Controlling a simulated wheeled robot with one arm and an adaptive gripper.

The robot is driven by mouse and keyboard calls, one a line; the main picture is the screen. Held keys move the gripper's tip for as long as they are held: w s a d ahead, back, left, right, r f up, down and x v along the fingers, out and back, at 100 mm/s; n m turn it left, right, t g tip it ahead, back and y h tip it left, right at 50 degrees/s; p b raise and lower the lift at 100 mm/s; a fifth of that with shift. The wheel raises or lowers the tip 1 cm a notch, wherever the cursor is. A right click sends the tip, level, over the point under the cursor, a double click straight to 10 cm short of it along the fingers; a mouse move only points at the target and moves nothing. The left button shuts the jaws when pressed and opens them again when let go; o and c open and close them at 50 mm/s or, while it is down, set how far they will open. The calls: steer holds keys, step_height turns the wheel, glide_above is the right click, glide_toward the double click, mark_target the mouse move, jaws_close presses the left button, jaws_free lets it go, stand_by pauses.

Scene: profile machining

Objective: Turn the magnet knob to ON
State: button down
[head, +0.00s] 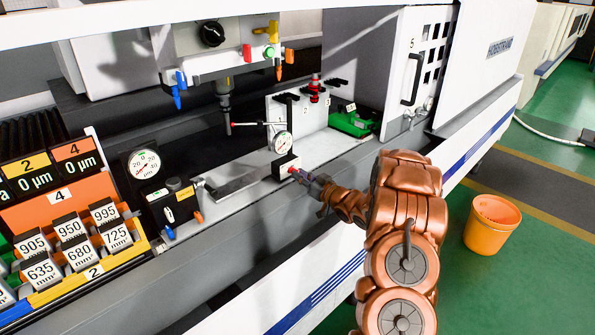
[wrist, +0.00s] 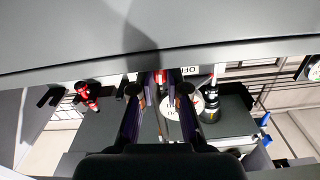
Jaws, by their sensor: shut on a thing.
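The knob's exact angle cannot be told.
A second dial gauge (head: 144,164) stands to the left, near a rack of numbered blocks (head: 70,228). A green part (head: 352,123) lies behind the knob to the right. An orange bucket (head: 491,224) stands on the floor at right.

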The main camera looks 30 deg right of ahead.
steer(key=shift+m+p, duration=1.8)
steer(key=shift+p, duration=0.65)
steer(key=m, duration=0.4)
steer(key=c, duration=1)
jaws_free()
steer(key=shift+c, duration=0.2)
steer(key=shift+s, duration=0.15)
steer(key=v, duration=0.6)
steer(key=shift+s+b, duration=0.35)
steer(key=shift+d, duration=0.15)
